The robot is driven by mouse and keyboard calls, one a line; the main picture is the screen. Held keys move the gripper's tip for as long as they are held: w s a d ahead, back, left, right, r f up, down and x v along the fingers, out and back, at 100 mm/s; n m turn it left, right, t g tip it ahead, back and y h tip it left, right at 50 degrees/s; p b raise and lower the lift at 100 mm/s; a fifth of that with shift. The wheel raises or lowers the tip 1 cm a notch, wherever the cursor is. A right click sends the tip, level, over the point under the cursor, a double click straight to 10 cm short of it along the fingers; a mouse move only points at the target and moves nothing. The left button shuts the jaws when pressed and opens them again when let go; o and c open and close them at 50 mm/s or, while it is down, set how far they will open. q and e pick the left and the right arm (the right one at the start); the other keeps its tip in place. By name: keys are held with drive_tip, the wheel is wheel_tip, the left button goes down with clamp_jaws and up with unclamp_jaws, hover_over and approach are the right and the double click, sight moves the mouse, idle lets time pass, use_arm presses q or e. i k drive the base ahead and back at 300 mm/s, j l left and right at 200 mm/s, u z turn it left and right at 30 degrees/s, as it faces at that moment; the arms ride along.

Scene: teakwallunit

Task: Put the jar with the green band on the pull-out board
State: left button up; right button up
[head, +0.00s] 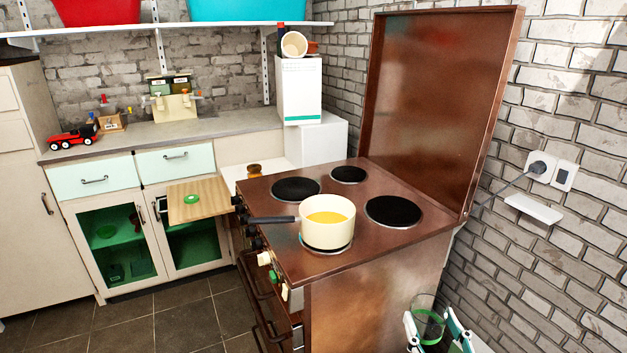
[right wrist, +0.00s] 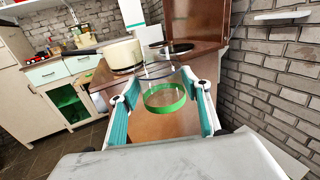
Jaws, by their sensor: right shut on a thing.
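The jar with the green band (head: 429,318) is clear glass and shows at the bottom right of the head view. My right gripper (head: 431,325) is shut on it, with a teal-padded finger on each side. In the right wrist view the jar (right wrist: 164,97) sits between both fingers, in front of the stove's brown side. The pull-out board (head: 212,211) is a light wooden board sticking out from the cabinet, left of the stove. A green ring or disc (head: 191,198) lies on it. My left gripper is not in view.
The brown stove (head: 385,245) with its raised lid (head: 440,100) stands between the jar and the board. A cream pan (head: 327,232) with yellow contents sits on it, handle pointing left. A small brown jar (head: 254,171) stands behind the board. A brick wall is at right.

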sight(206, 204)
drive_tip(key=i+j, duration=0.1)
drive_tip(key=j, duration=0.45)
drive_tip(key=i+j, duration=0.1)
drive_tip(key=j, duration=0.5)
drive_tip(key=i+j, duration=0.1)
drive_tip(key=j, duration=0.45)
drive_tip(key=i+j, duration=0.2)
drive_tip(key=j, duration=0.2)
drive_tip(key=i+j, duration=0.25)
drive_tip(key=j, duration=0.15)
drive_tip(key=i+j, duration=0.4)
drive_tip(key=i+j+u, duration=0.1)
drive_tip(key=i+j, duration=0.3)
drive_tip(key=i, duration=0.15)
